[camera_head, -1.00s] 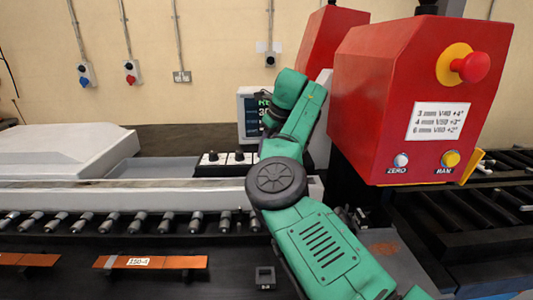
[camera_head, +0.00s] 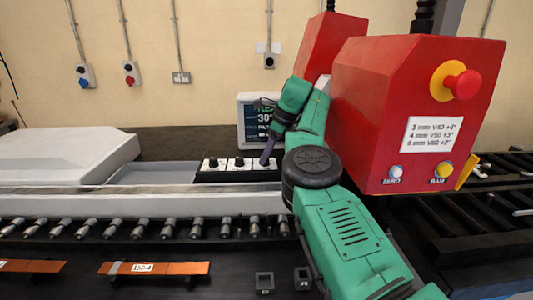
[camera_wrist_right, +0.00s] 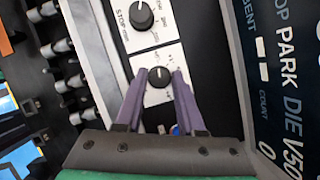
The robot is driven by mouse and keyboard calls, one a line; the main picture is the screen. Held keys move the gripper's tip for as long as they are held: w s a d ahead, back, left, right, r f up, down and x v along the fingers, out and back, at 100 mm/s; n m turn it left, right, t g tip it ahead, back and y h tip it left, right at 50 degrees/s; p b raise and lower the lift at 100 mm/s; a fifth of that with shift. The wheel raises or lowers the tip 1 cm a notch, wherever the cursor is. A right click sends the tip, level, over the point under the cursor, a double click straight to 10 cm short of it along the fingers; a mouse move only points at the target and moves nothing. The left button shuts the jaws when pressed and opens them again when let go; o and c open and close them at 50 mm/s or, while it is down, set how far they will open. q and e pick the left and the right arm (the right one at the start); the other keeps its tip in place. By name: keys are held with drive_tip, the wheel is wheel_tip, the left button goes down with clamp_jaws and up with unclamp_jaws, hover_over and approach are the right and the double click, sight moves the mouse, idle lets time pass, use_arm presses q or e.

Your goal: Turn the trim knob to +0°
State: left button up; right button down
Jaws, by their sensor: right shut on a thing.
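The trim knob (camera_wrist_right: 160,77) is a small black round knob with a light pointer mark, on a white plate in the right wrist view. My right gripper (camera_wrist_right: 160,74) has its purple fingers shut on it, one fingertip at each side. The plate's scale marks are too small to read. In the head view my right gripper (camera_head: 268,153) reaches down to the right end of the knob panel and hides this knob. The STOP knob (camera_wrist_right: 142,15) is the neighbouring one. The display (camera_head: 255,118) stands behind the panel, partly covered by my wrist. My left gripper is not in view.
The red machine housing (camera_head: 415,110) with its red stop button (camera_head: 462,85) stands close to the right of my arm. Rollers (camera_head: 140,228) run in front of the panel. Orange bars (camera_head: 180,268) lie at the front left. A white cover (camera_head: 60,158) is at far left.

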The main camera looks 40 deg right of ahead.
drive_tip(key=c, duration=0.5)
unclamp_jaws()
drive_tip(key=shift+r, duration=0.1)
wheel_tip(320, 180, up, 7)
drive_tip(key=p, duration=0.4)
drive_tip(key=shift+r+p, duration=0.1)
drive_tip(key=shift+p, duration=0.2)
wheel_tip(320, 180, up, 13)
drive_tip(key=p, duration=1.2)
drive_tip(key=shift+p, duration=0.35)
drive_tip(key=shift+f, duration=0.2)
